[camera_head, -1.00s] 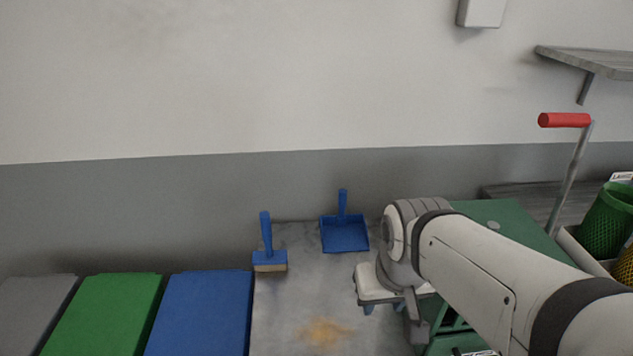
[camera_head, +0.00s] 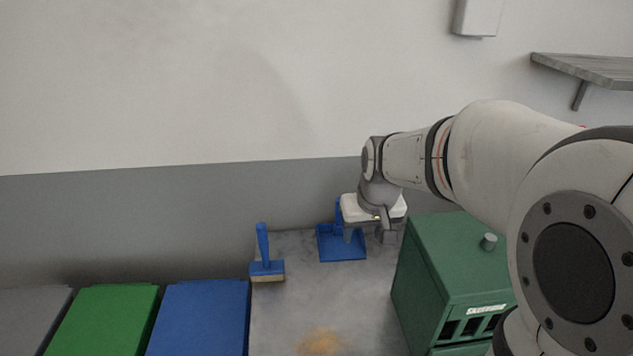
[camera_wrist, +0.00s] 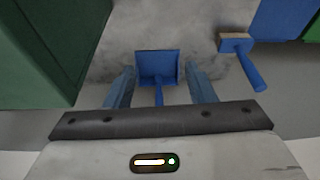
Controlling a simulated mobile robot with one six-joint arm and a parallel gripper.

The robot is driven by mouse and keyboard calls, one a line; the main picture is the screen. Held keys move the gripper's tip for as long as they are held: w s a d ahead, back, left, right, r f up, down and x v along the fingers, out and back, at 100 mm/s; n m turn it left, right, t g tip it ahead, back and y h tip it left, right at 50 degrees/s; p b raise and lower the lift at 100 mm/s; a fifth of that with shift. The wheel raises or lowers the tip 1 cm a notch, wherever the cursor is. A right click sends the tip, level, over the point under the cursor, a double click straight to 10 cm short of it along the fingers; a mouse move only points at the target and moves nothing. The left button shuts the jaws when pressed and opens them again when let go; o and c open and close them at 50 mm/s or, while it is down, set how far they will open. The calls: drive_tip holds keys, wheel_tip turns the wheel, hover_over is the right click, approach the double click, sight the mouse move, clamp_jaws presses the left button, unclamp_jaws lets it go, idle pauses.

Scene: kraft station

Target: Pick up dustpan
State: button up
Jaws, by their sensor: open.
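The blue dustpan (camera_head: 342,246) lies on the grey floor by the wall. Its handle points back toward the wall and is partly hidden behind my gripper in the head view. My gripper (camera_head: 366,238) is above the dustpan, with its fingers pointing down. In the wrist view the dustpan (camera_wrist: 158,66) shows beyond and between my open fingers (camera_wrist: 162,85). Its handle (camera_wrist: 159,95) runs down between them toward the gripper body. The fingers look empty, one on each side of the handle. I cannot tell the exact height left between them and the handle.
A blue hand brush (camera_head: 265,262) with a tan head stands left of the dustpan. A green cabinet (camera_head: 455,265) is close on the right. Blue (camera_head: 198,318), green (camera_head: 104,320) and grey bins line the left. Tan dirt (camera_head: 322,341) lies on the floor in front.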

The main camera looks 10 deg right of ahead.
drive_tip(key=w+f+p, duration=0.2)
drive_tip(key=w+f, duration=0.2)
drive_tip(key=w, duration=1.2)
drive_tip(key=shift+n+t, duration=0.5)
drive_tip(key=shift+n, duration=0.1)
drive_tip(key=shift+w+d+f+p, duration=0.1)
drive_tip(key=shift+w+f+p, duration=0.9)
drive_tip(key=shift+w+f, duration=2.45)
drive_tip(key=shift+w+f+p, duration=0.95)
drive_tip(key=shift+w+f, duration=2.15)
drive_tip(key=shift+f, duration=0.55)
drive_tip(key=shift+c, duration=0.4)
clamp_jaws()
